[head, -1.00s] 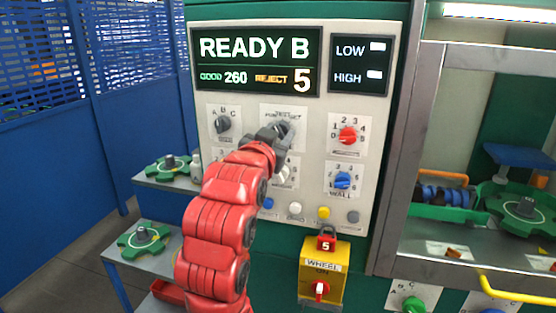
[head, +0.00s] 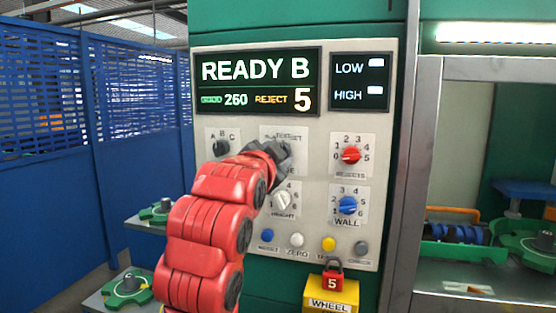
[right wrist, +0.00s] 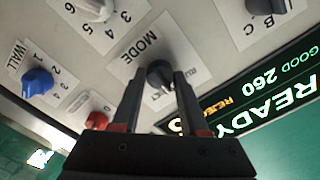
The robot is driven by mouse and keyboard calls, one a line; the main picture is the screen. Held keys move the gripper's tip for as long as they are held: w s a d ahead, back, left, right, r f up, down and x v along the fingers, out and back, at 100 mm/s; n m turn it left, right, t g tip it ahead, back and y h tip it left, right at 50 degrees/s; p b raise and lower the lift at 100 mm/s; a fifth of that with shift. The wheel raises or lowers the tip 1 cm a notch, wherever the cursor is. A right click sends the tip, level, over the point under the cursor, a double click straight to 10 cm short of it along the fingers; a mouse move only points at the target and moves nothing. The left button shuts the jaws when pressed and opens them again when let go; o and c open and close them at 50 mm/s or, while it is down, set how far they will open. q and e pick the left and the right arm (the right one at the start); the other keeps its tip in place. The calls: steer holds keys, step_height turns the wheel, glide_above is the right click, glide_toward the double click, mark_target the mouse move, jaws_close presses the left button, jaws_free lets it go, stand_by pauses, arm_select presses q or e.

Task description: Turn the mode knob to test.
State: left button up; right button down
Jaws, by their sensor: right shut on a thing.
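The dark mode knob (right wrist: 158,75) sits on a white plate marked MODE on the grey control panel (head: 394,200). In the right wrist view it lies between the two fingertips of my right gripper (right wrist: 157,84), which is shut on it. In the head view my right gripper (head: 279,152) covers most of the knob and part of its plate. The word TEST shows at the plate's top. I cannot tell which mark the knob points to. My left gripper is in neither view.
Nearby are the black A-B-C knob (head: 220,147), red rejects knob (head: 351,155), white height knob (head: 282,200) and blue wall knob (head: 347,205). Several push buttons sit below. The display (head: 258,82) reads READY B, with 260 good and 5 reject. A red padlock (head: 332,278) hangs below.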

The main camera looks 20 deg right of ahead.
stand_by(0.3)
steer(key=shift+c, duration=2.2)
jaws_free()
steer(key=b+v, duration=0.2)
steer(key=v, duration=1.5)
steer(key=shift+s, duration=0.2)
steer(key=shift+a, duration=0.2)
